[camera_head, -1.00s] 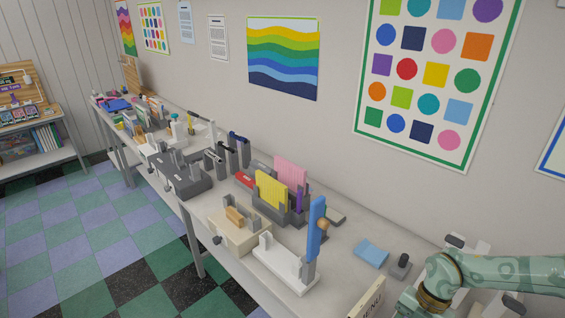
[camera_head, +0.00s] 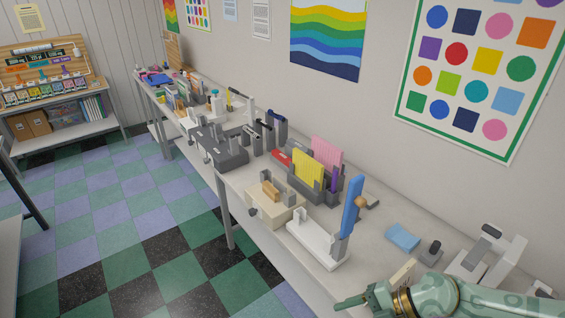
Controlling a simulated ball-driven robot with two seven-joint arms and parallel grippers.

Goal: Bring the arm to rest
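My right arm (camera_head: 435,300), pale green with a dark and gold ring at the joint, comes in at the bottom right. It is in front of the near part of the long grey workbench (camera_head: 395,210). A narrow green part at its left end, apparently my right gripper (camera_head: 348,302), points left at the bottom edge. It is too small and cut off to tell whether it is open or holds anything. My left arm and gripper are not in view.
Near the arm on the bench are a white stand with a blue upright board (camera_head: 351,207), a blue pad (camera_head: 403,237), a dark stamp-like object (camera_head: 431,252) and a white device (camera_head: 490,255). A yellow and pink file holder (camera_head: 308,170) stands farther back. The checkered floor (camera_head: 130,235) is clear.

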